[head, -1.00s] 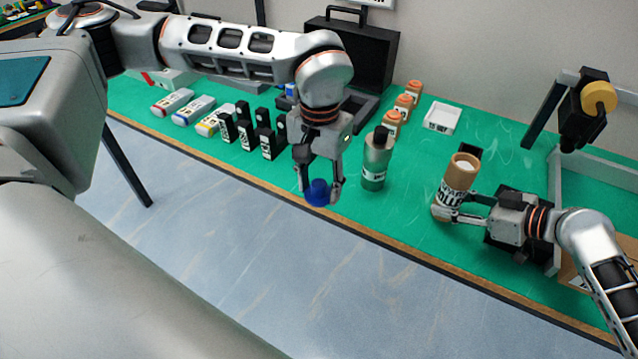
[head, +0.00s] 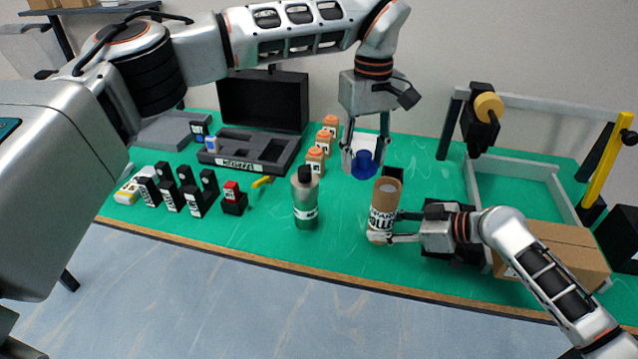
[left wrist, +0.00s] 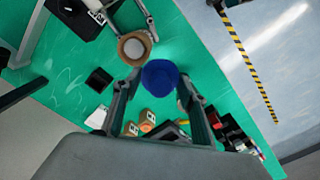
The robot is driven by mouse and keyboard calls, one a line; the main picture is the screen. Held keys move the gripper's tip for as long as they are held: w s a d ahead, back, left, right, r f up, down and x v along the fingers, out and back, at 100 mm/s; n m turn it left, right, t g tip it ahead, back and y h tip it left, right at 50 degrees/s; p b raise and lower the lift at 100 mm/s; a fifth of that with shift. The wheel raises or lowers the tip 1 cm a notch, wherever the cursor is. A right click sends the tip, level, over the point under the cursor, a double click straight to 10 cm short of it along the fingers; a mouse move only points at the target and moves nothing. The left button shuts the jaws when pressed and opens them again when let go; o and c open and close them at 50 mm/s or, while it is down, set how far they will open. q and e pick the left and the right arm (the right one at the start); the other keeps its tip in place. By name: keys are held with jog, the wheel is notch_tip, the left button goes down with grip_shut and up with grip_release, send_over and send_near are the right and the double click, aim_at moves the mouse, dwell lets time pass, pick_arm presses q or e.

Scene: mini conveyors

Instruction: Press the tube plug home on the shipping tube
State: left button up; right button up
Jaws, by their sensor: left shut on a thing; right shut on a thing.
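The blue tube plug (head: 364,164) is held between the fingertips of my left gripper (head: 365,158), which is shut on it. The brown shipping tube (head: 383,212) stands upright on the green table with its top end facing up. My right gripper (head: 391,239) is shut on the tube near its base, from the right. The plug is above the tube and slightly to its left in the head view, apart from it. In the left wrist view the plug (left wrist: 160,73) is beside the tube's round top (left wrist: 134,48). The top shows a pale inside.
A green bottle (head: 306,200) stands left of the tube. Orange-capped jars (head: 316,160) stand behind it. A black case (head: 262,112) and tray (head: 245,155) are at the back. A cardboard box (head: 556,250) and a grey frame (head: 520,160) are at the right.

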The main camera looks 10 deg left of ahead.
pick_arm(q)
jog(key=w+d+r+n, duration=0.1)
jog(key=d+r, duration=0.3)
jog(key=d, duration=0.1)
jog(key=shift+d+r, duration=0.15)
jog(key=shift+d, duration=0.2)
jog(key=shift+w, duration=0.1)
jog(key=shift+f, duration=2.9)
jog(key=shift+f, duration=1.3)
jog(key=o, duration=1)
notch_tip(320, 180, up, 12)
jog(key=shift+r, duration=0.1)
